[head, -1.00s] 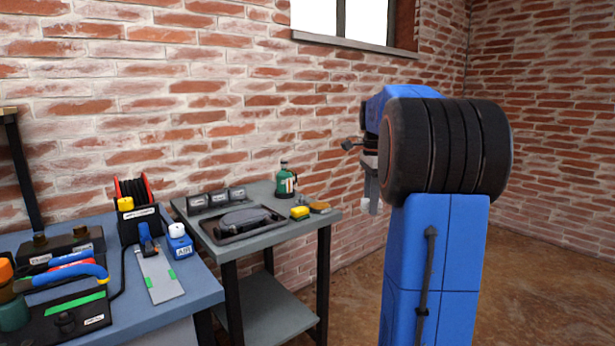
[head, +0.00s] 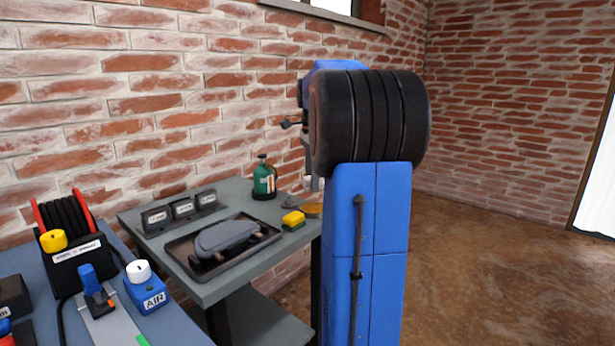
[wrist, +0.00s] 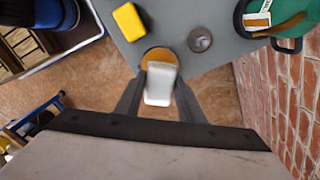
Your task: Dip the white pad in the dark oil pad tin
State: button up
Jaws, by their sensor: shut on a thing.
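The white pad (wrist: 160,82) is held between the two fingers of my gripper (wrist: 158,92) in the wrist view. In that view it partly covers a round amber-brown thing (wrist: 157,54) at the grey table's edge; I cannot tell the gap between them. A small round dark grey thing (wrist: 200,39) lies just right of it. I cannot tell for sure which of these is the oil pad tin. In the head view the amber-brown thing (head: 313,210) shows beside my arm, which hides most of my gripper.
On the grey table (head: 225,290) are a yellow block (head: 293,220), a green bottle (head: 264,180), a black tray (head: 190,270) with a grey part, and labelled boxes (head: 182,209) near the brick wall. A blue bench (head: 170,325) with tools stands left. Open floor lies right.

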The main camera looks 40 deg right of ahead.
jog(key=shift+f, duration=2.75)
jog(key=shift+s+f, duration=0.1)
jog(key=shift+f, duration=0.5)
dwell(0.3)
jog(key=shift+r, duration=3.55)
